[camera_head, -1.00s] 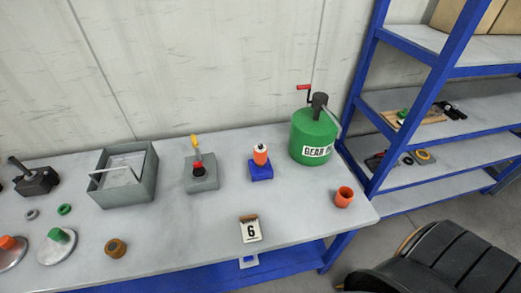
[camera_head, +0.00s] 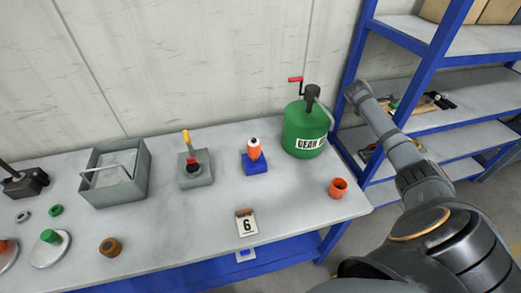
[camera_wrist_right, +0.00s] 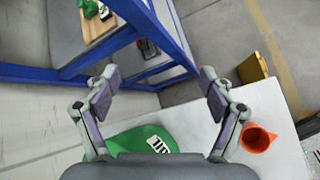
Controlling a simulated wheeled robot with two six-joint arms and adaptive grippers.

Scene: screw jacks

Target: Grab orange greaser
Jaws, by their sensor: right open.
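The orange greaser (camera_head: 253,149) stands upright in a blue holder (camera_head: 256,166) on the grey workbench, left of the green gear oil drum (camera_head: 305,133). It is not visible in the right wrist view. My right gripper (camera_wrist_right: 158,80) is open and empty, its two fingers spread, with the blue shelf frame beyond them. The green drum (camera_wrist_right: 145,143) and an orange cup (camera_wrist_right: 258,138) show below the fingers there. In the head view my right arm is raised at the right, in front of the shelving and apart from the greaser. My left gripper is not in view.
The orange cup (camera_head: 338,187) stands near the bench's right end. A number 6 card (camera_head: 246,223) sits at the front edge. A grey base with a yellow-tipped lever (camera_head: 195,167) and a grey box (camera_head: 115,173) stand left. Blue shelving (camera_head: 405,110) borders the bench at right.

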